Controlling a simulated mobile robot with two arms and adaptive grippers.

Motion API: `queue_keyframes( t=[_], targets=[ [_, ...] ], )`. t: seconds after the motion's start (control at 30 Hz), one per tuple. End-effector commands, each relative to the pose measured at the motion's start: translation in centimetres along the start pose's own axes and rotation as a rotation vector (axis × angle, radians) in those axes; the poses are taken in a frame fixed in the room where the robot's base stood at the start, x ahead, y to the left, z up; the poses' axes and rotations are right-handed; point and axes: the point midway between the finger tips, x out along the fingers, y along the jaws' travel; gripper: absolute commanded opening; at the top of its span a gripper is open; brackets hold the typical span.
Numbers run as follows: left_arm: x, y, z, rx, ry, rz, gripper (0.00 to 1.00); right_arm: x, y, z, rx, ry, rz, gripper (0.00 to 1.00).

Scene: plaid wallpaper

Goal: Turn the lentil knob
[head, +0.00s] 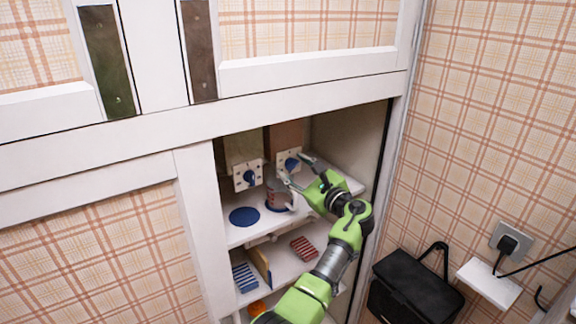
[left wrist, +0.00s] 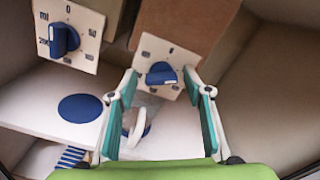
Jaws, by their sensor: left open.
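Two dispensers with blue knobs on pale dial plates stand inside the open cabinet. The left knob (head: 250,177) is under a greenish container, and it also shows in the left wrist view (left wrist: 64,40). The right knob (head: 292,164) is under a reddish-brown container; in the left wrist view this knob (left wrist: 161,73) sits between and just beyond my fingertips. I cannot read which one holds lentils. My left gripper (head: 294,168) is open and empty, its fingers (left wrist: 160,94) spread to either side of the right knob, with no clear contact. My right gripper is out of view.
A clear cup with a pale handle (left wrist: 138,128) stands below the right knob, partly behind my fingers. A blue round mat (head: 244,216) lies on the shelf to the left. Striped items (head: 304,249) lie on the lower shelf. Cabinet walls stand close on the right.

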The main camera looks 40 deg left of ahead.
Motion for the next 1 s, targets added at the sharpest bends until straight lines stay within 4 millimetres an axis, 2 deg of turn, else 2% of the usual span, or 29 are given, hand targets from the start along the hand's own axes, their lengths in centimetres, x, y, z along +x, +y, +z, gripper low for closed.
queue_keyframes(
  t=[0.27, 0.3, 0.43, 0.77, 1.0],
  targets=[
    [-0.1, -0.1, 0.0, -0.001, 0.0, 0.0, 0.46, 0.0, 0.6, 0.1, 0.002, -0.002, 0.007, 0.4],
    [-0.1, -0.1, 0.0, -0.001, 0.0, 0.0, 0.41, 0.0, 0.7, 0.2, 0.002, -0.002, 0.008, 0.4],
    [-0.1, -0.1, 0.0, -0.001, 0.0, -0.001, 0.07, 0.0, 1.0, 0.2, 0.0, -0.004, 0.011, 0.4],
    [0.0, 0.0, -0.1, -0.024, 0.0, -0.001, 0.07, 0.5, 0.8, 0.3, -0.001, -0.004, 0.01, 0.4],
    [0.0, 0.1, -0.3, -0.136, -0.002, -0.003, 0.07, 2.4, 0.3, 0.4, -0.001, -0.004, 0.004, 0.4]
  ],
)
